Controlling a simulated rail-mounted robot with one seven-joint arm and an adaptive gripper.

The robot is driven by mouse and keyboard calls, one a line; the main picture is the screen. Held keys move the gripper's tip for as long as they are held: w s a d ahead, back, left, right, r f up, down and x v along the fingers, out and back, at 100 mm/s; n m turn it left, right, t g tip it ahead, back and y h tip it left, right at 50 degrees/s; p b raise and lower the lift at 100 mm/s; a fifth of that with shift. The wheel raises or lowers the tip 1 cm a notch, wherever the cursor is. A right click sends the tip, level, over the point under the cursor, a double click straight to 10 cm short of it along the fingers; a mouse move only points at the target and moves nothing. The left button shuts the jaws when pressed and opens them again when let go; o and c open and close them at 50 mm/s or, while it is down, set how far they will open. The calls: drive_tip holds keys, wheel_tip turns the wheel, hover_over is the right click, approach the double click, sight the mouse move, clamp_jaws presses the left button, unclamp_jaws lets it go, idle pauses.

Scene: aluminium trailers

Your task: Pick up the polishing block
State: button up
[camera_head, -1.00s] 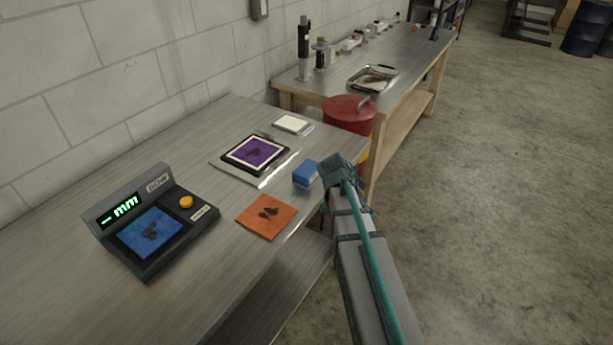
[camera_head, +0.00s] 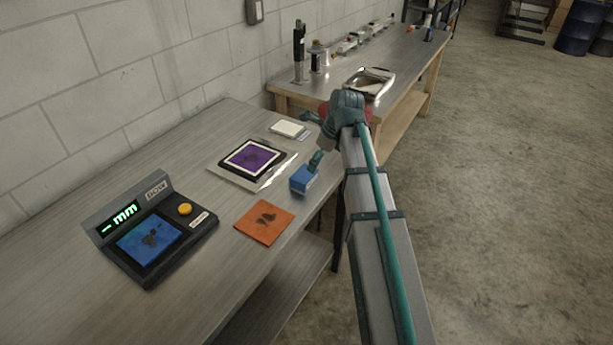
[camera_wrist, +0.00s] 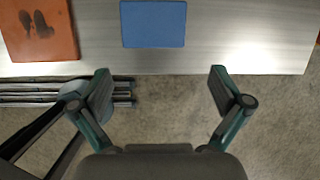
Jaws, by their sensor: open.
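The polishing block, which I take to be the blue block (camera_head: 302,182), sits on the metal bench near its front right edge. In the wrist view the blue block (camera_wrist: 153,24) shows as a flat blue rectangle at the top, with its upper end cut off. My gripper (camera_head: 312,140) reaches over the bench edge from the right. In the head view one finger overlaps the block's top; contact cannot be told. In the wrist view my gripper (camera_wrist: 160,74) is open and empty, its fingertips appearing below the block, over the floor past the bench edge.
An orange cloth (camera_head: 264,222) with dark smudges lies left of the block. A purple framed pad (camera_head: 252,158) on a clear sheet lies behind. A white pad (camera_head: 288,129) and a dark gauge with blue pad (camera_head: 150,240) share the bench. A second bench (camera_head: 420,50) stands beyond.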

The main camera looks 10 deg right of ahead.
sight(305, 173)
drive_tip(key=shift+m+y, duration=0.3)
drive_tip(key=shift+w+a+r+p+x, duration=0.1)
drive_tip(key=shift+a+p+x, duration=0.3)
drive_tip(key=shift+x, duration=1.25)
drive_tip(key=shift+w+a+r+p+x, duration=0.15)
drive_tip(key=shift+p+x, duration=0.55)
drive_tip(key=shift+x, duration=1)
drive_tip(key=shift+w+a+r+p+x, duration=0.15)
drive_tip(key=shift+p+x, duration=0.4)
drive_tip(key=shift+x, duration=1.1)
drive_tip(key=shift+f, duration=0.1)
drive_tip(key=c, duration=1)
